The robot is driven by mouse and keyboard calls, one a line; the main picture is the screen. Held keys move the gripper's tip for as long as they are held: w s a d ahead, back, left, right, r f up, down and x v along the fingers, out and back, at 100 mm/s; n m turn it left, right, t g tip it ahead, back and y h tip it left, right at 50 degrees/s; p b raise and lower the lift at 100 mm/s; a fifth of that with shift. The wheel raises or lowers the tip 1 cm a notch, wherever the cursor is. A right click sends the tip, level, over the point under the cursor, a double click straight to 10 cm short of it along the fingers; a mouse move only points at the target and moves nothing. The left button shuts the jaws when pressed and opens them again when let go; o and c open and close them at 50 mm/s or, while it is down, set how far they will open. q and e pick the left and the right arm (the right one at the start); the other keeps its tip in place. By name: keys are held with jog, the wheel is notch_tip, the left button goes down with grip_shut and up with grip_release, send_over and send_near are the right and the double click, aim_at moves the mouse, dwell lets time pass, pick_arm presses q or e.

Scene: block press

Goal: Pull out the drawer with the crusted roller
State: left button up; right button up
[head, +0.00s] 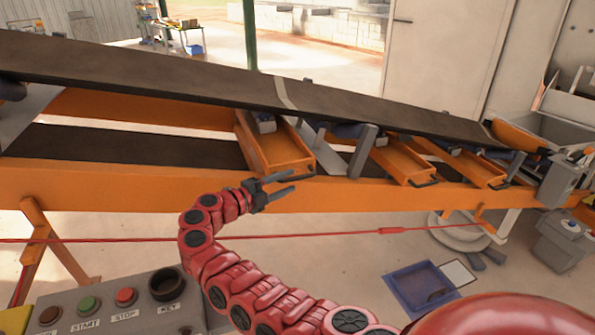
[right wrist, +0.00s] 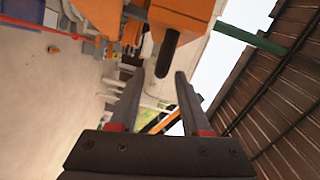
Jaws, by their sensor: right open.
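Three orange drawers sit under the conveyor in the head view: a left one (head: 277,150), a middle one (head: 400,162) and a right one (head: 478,169). Dark handles show on the middle (head: 424,184) and right drawers. Dark rollers (head: 345,130) show partly below the belt; I cannot tell which is crusted. My right gripper (head: 290,181) is open and empty, just in front of the left drawer's front end. In the right wrist view, a dark handle (right wrist: 168,52) on an orange front (right wrist: 182,22) lies just beyond the open fingertips (right wrist: 158,75). My left gripper is out of view.
The belt (head: 180,80) runs above the drawers, with the orange frame rail (head: 130,190) below them. A red cord (head: 320,236) crosses in front. A control box (head: 110,305) stands at lower left. A blue tray (head: 420,285) lies on the floor at lower right.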

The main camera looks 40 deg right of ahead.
aim_at(298, 178)
jog(key=shift+w+d+f+p, duration=0.1)
jog(key=shift+d+p, duration=0.15)
jog(key=shift+d, duration=0.85)
jog(key=shift+w+d+f+p, duration=0.1)
jog(key=shift+d+p, duration=0.15)
jog(key=shift+d, duration=0.85)
grip_shut()
